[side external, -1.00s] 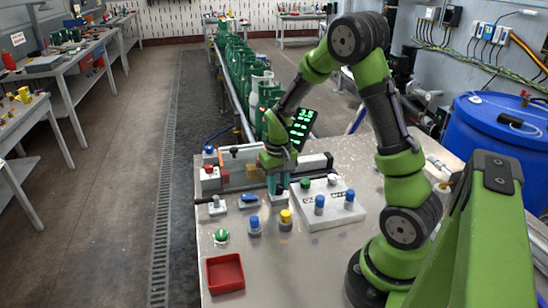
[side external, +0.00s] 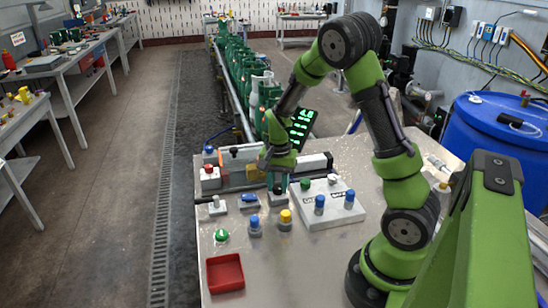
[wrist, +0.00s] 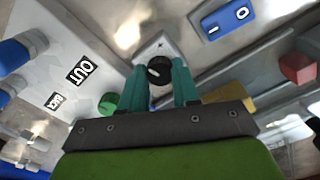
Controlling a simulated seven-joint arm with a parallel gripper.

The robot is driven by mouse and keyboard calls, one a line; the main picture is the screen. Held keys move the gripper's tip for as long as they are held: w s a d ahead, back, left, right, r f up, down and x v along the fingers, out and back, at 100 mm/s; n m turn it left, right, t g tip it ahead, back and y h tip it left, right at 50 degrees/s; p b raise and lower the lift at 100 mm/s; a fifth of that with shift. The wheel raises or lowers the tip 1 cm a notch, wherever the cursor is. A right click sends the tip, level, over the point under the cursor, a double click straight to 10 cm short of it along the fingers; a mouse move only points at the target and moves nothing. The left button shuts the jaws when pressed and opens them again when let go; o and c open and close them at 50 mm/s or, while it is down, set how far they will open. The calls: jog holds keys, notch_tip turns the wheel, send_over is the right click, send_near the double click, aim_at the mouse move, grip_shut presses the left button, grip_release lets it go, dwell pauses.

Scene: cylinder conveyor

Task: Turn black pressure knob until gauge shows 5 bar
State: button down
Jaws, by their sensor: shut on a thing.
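The black knob (wrist: 160,71) has a white line on its top and sits on a light square base in the wrist view. My gripper (wrist: 160,80) has its teal fingers shut on either side of this knob. In the side view my gripper (side external: 278,186) points straight down at the bench, beside the white box, and hides the knob; only its pale base (side external: 278,199) shows. A dark panel with green lit readouts (side external: 301,126) stands behind my gripper. Its figures are too small to read, and I cannot make out a pressure gauge.
A white box (side external: 335,218) with blue, green and white knobs stands close on the right. A blue rocker switch (side external: 249,199), a red button box (side external: 209,177) and blue and yellow cylinders lie near. A red tray (side external: 225,272) sits at the front, with bare bench around it.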

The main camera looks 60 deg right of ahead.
aim_at(278, 187)
jog(key=shift+r, duration=0.1)
dwell(0.5)
jog(key=c, duration=0.8)
grip_release()
notch_tip(278, 187, up, 17)
jog(key=shift+f, duration=0.1)
